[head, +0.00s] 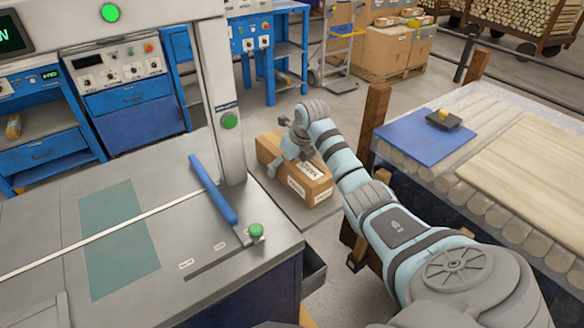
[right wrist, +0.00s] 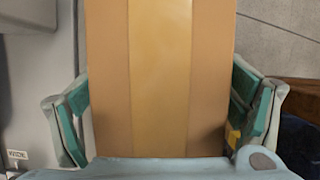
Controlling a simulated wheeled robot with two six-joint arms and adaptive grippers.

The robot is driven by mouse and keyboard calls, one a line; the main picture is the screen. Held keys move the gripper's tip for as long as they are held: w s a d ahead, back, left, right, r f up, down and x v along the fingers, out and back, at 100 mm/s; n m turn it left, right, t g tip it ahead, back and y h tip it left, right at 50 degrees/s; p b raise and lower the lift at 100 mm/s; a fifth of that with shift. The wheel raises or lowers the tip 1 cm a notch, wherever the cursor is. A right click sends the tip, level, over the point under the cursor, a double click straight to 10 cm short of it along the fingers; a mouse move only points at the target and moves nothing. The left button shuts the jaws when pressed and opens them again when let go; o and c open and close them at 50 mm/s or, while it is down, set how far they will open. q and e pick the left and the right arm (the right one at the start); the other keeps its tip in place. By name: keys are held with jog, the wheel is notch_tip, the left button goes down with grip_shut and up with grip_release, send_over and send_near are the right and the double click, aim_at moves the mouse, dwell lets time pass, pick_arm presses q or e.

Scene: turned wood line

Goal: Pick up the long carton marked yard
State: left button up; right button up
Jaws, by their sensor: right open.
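The long brown carton (head: 320,188) lies on a low grey surface just past the right end of the grey bench in the head view. It carries white labels, and the one on top appears to read YARD. My right gripper (head: 290,158) is over the carton, reaching down onto it and hiding part of its top. In the right wrist view the carton (right wrist: 160,80), with a lighter tape strip along its middle, fills the space between the teal-padded fingers. The fingers are open, one on each side of it. My left gripper is not in view.
A grey bench (head: 60,225) with a blue-handled bar (head: 213,190) and a grey post (head: 222,90) stands left of the carton. A wooden-framed table (head: 485,110) with a blue mat (head: 415,140) is to the right. Blue cabinets (head: 130,95) stand behind.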

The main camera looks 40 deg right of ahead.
jog(key=c, duration=1.3)
jog(key=shift+r, duration=0.1)
jog(key=c, duration=0.3)
jog(key=shift+r, duration=0.1)
jog(key=shift+c, duration=0.2)
